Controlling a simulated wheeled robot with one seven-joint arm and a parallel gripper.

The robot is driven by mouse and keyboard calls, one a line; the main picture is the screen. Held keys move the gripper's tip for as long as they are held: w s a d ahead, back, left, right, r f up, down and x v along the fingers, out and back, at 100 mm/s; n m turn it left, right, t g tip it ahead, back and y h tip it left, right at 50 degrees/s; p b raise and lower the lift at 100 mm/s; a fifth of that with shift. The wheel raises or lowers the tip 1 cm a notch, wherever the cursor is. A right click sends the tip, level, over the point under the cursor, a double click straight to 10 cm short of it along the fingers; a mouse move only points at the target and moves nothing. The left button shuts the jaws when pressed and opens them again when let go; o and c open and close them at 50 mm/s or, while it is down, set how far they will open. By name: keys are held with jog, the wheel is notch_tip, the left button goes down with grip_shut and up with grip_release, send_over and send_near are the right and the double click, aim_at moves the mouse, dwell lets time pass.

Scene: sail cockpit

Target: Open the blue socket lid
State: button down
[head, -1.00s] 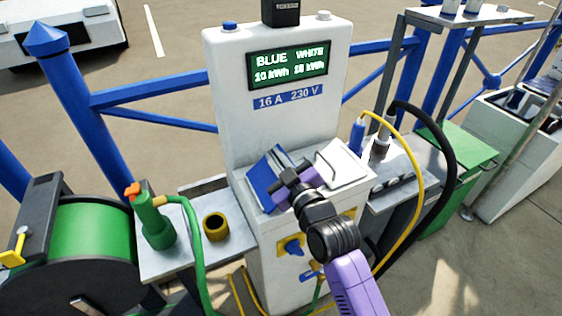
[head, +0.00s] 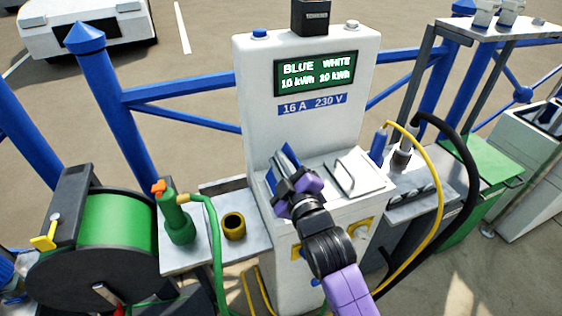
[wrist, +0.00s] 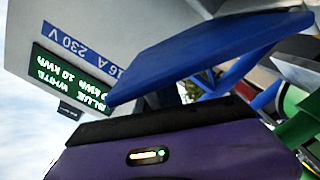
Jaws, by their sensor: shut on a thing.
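The blue socket lid (head: 287,157) stands raised and tilted on the left half of the white pedestal's (head: 262,138) ledge. In the wrist view the lid (wrist: 210,52) is a broad blue plate slanting across the upper right. My gripper (head: 284,184) is at the lid from the front, with its jaws shut on it. The exact grip point is hidden by the purple and black gripper body. The socket under the lid is hidden behind my gripper.
A white lid with a handle (head: 357,172) lies closed beside it on the right. A yellow cable (head: 440,190) and a black cable (head: 474,190) loop at the right. A green nozzle (head: 178,218), a yellow-brown ring (head: 234,226) and a hose reel (head: 112,222) are at the left.

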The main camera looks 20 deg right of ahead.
jog(key=shift+a+f, duration=0.1)
jog(key=shift+f, duration=0.15)
jog(key=c, duration=1.5)
grip_release()
jog(key=shift+r, duration=0.1)
jog(key=shift+s, duration=0.1)
jog(key=s, duration=0.6)
jog(key=shift+s, duration=0.8)
jog(key=shift+s, duration=4.5)
